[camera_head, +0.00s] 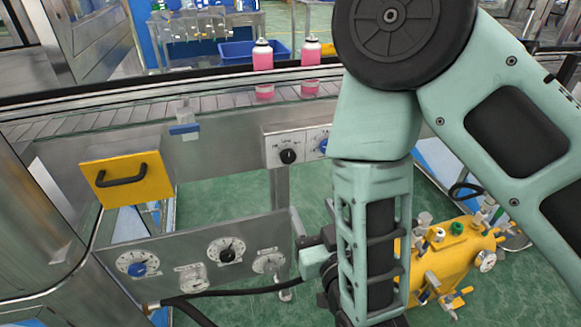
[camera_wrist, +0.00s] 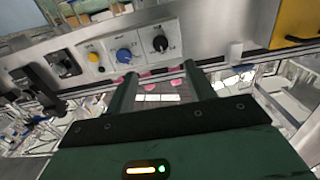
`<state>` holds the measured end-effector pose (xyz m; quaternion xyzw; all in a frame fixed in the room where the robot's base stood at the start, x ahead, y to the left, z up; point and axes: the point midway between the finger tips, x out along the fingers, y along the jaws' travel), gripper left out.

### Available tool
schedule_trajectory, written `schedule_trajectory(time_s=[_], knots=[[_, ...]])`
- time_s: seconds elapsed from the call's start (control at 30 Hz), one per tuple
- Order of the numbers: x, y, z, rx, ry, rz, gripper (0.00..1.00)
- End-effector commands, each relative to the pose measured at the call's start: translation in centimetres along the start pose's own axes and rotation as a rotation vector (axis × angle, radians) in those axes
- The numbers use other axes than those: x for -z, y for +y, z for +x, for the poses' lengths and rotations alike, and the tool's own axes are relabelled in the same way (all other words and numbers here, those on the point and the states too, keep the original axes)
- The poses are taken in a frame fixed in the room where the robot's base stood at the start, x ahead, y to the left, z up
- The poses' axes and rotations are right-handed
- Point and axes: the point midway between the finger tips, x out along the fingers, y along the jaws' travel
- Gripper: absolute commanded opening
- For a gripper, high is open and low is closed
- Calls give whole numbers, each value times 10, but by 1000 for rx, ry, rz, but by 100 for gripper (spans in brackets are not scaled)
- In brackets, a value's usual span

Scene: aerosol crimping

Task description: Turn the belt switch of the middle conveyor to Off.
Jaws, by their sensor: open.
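A metal control box (camera_head: 270,143) hangs on the front of the conveyor (camera_head: 120,107). It carries a black rotary knob (camera_head: 289,156) and a blue knob (camera_head: 323,146) partly hidden by my arm. The wrist view shows the black knob (camera_wrist: 160,44), the blue knob (camera_wrist: 124,56), a yellow button (camera_wrist: 93,57) and another dark switch (camera_wrist: 62,66). Their labels are too small to read, so I cannot tell which is the belt switch. My gripper (camera_wrist: 162,80) is open and empty, its fingers apart from the knobs. In the head view my arm mostly hides it.
Two pink cans (camera_head: 263,58) stand on the conveyor. A lower panel (camera_head: 185,240) with several dials sits at the lower left, a cable under it. A yellow panel with a black handle (camera_head: 150,181) is at left. A yellow machine (camera_head: 450,262) stands at right.

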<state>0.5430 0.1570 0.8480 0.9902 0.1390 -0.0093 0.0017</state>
Motion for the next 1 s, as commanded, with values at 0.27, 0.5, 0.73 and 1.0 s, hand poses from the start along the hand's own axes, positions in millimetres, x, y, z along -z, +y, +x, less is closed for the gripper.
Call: schedule_trajectory(time_s=[0.27,0.5,0.73,1.0], knots=[[0,3,18,-6,22,7,54],[0,3,37,-6,20,8,54],[9,3,75,-4,21,2,54],[9,2,128,-2,20,2,54]])
